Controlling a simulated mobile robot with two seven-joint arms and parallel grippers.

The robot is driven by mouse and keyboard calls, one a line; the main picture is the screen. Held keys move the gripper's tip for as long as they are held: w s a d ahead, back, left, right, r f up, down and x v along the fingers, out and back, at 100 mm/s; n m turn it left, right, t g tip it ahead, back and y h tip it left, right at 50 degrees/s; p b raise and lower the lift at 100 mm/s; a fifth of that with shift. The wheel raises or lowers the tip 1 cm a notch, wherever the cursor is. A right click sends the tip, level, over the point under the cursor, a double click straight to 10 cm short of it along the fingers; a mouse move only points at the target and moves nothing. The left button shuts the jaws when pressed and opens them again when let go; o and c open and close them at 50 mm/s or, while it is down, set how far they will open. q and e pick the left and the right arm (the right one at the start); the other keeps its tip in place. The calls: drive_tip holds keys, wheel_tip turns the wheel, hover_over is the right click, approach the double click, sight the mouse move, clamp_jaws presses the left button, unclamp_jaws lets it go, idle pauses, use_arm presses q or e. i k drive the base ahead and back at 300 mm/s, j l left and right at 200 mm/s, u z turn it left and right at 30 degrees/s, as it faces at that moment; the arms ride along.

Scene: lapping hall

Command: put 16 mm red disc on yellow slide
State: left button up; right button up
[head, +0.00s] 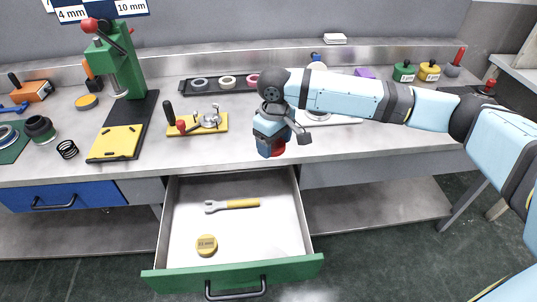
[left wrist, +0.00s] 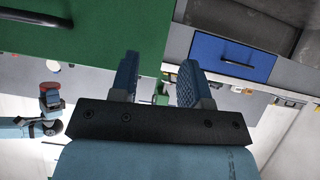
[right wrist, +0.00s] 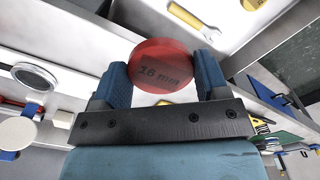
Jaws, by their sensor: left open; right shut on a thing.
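The red disc (right wrist: 160,66), marked 16 mm, is between the fingers of my right gripper (right wrist: 160,85), which is shut on it. In the head view the red disc (head: 277,149) shows below my right gripper (head: 270,143), above the bench's front edge near the open drawer. A flat yellow plate (head: 116,143) lies on the base of the green press, left of my right gripper. Another yellow plate (head: 215,128) carries a toggle clamp; I cannot tell which is called the slide. My left gripper (left wrist: 158,75) is open and empty, outside the head view.
The green-fronted drawer (head: 233,276) is open, with a yellow-handled wrench (head: 233,205) and a yellow disc (head: 206,245) in it. The green press (head: 121,60) stands tall at left. A dark tray of rings (head: 213,85) lies behind. A black spring (head: 67,149) lies left of the press.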

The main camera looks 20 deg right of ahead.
sight(116, 140)
drive_tip(key=k+j+u, duration=0.1)
drive_tip(key=j, duration=0.35)
drive_tip(key=j+u, duration=0.1)
drive_tip(key=j, duration=0.35)
drive_tip(key=i+j, duration=0.15)
drive_tip(key=j, duration=0.3)
drive_tip(key=i+j+u, duration=0.15)
drive_tip(key=i, duration=0.25)
drive_tip(key=i+j+u, duration=0.15)
drive_tip(key=i, duration=0.3)
